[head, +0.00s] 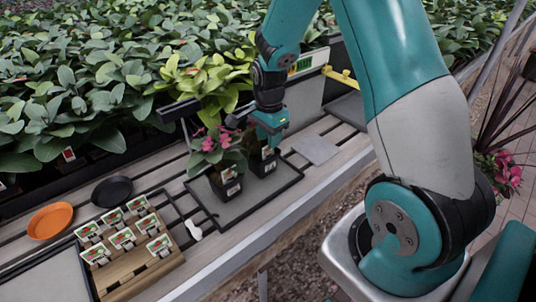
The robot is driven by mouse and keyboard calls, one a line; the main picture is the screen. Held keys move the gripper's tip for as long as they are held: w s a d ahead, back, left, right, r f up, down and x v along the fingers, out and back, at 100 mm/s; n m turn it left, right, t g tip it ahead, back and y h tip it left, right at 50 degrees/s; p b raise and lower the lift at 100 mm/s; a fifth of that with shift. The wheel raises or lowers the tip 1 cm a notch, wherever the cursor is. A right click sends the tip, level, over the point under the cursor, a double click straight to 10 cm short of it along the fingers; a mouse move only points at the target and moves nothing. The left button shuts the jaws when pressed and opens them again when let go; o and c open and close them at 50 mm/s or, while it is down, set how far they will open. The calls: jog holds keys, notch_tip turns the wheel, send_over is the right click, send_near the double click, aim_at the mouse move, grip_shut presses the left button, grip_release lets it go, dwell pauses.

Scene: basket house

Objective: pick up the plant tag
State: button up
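Several plant tags (122,238) with green, white and red faces stand in rows on a wooden block (146,275) at the lower left. My gripper (268,138) is well to the right of them, low over the dark tray. It is beside two small black pots. The nearer pot (228,190) holds a pink-flowered plant (214,150) and bears a small white label (233,189). The other pot (262,160) is directly below my gripper and also shows a pale label. My fingertips are too small and partly hidden, so I cannot tell whether they are open or shut.
The pots stand on a black-rimmed tray (286,181) on a slatted bench (318,180). An orange saucer (50,221), a black saucer (112,191) and a small white object (193,229) lie to the left. A flat grey square (316,149) lies to the right. Dense leafy plants (90,80) fill the back.

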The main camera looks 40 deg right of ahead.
jog(key=shift+a+f, duration=0.1)
jog(key=shift+f, duration=1.85)
grip_shut()
jog(key=shift+w+r, duration=0.1)
jog(key=shift+r, duration=0.05)
